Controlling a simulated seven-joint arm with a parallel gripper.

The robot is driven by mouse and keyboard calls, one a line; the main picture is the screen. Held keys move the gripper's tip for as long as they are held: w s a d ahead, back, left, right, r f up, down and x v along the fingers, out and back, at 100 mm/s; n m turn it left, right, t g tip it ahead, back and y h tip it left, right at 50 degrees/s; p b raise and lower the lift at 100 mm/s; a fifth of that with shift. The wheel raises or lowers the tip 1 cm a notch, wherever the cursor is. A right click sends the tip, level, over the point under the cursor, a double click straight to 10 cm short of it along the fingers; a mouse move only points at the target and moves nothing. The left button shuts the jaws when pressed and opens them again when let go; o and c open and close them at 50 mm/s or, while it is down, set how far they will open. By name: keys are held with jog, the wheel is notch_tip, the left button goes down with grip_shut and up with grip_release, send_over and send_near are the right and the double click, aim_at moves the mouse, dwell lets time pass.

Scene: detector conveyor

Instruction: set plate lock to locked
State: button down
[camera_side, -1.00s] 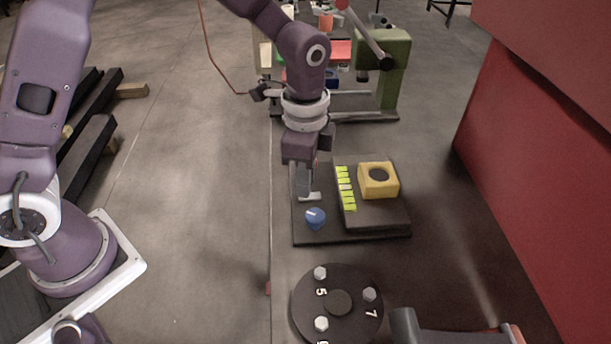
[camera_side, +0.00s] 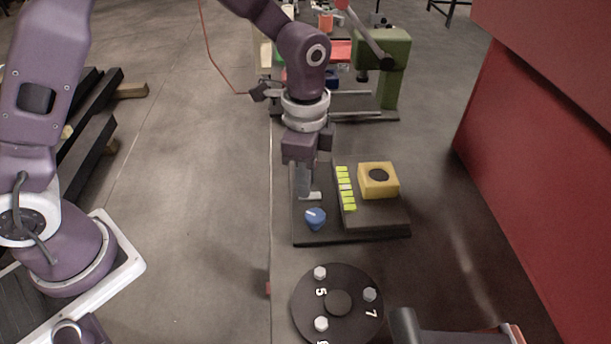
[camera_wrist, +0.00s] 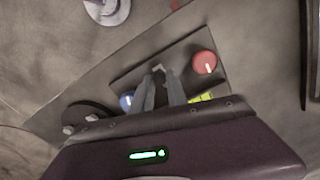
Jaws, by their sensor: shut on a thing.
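My gripper (camera_side: 304,190) points down over the left part of a dark plate (camera_side: 312,236) in the side view. Its fingers are shut on a small pale lever (camera_side: 313,196). In the wrist view the gripper (camera_wrist: 160,74) has its fingertips at the pale lever (camera_wrist: 158,67), partly hidden by the fingers. I cannot read a lock marking or the lever's setting. A blue knob (camera_side: 315,218) with a white mark sits in front of the gripper on the plate; the wrist view also shows it (camera_wrist: 126,99). A red knob (camera_wrist: 204,62) sits at the other end.
A yellow block (camera_side: 379,180) with a dark round top and a yellow-green strip (camera_side: 346,188) stand right of the gripper. A dark numbered disc (camera_side: 338,304) with bolts is in front. A green stand (camera_side: 396,75) is behind; a red wall (camera_side: 545,150) is at right.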

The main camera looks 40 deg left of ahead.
aim_at(324, 197)
jog(key=shift+w+d+r, duration=0.1)
jog(key=shift+w+d, duration=1.2)
jog(key=c, duration=1.3)
grip_release()
notch_tip(324, 197, up, 7)
